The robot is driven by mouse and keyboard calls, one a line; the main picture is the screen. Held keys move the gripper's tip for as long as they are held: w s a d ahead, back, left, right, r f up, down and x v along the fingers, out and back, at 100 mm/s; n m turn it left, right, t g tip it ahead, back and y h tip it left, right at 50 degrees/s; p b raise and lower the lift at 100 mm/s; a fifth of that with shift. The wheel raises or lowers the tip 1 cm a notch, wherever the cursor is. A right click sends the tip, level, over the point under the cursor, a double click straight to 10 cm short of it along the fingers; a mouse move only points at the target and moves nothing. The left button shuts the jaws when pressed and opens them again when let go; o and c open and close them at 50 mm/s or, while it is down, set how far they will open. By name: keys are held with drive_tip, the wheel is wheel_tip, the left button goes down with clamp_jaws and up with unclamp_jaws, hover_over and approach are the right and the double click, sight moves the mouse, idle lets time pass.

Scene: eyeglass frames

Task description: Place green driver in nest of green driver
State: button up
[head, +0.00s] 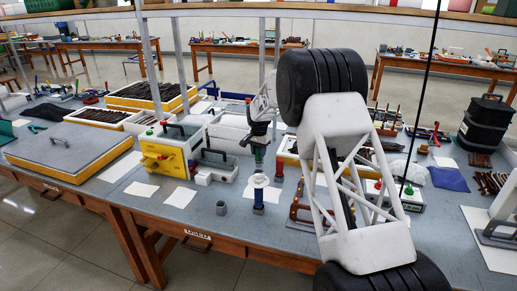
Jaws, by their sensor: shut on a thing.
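My gripper (259,131) is small and dark in the head view, pointing down over the middle of the bench. It is shut on an upright slim thing with a green part, which appears to be the green driver (259,152). Below it, in line in the picture, are a white ring-like piece (259,181) and a blue upright piece (258,198). I cannot tell whether the driver touches them. A small grey open cup (221,207) stands to the lower left. I cannot tell which thing is the nest of the green driver.
A yellow box (165,152) with a dark handle and a grey-white device (217,166) stand left of my gripper. A dark red upright piece (279,172) is close on the right. The front bench strip is mostly clear.

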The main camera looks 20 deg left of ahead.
sight(259, 161)
drive_tip(key=shift+f, duration=2.1)
drive_tip(key=shift+f, duration=0.65)
drive_tip(key=o, duration=1.1)
drive_tip(key=shift+r, duration=3.9)
drive_tip(key=shift+r, duration=0.1)
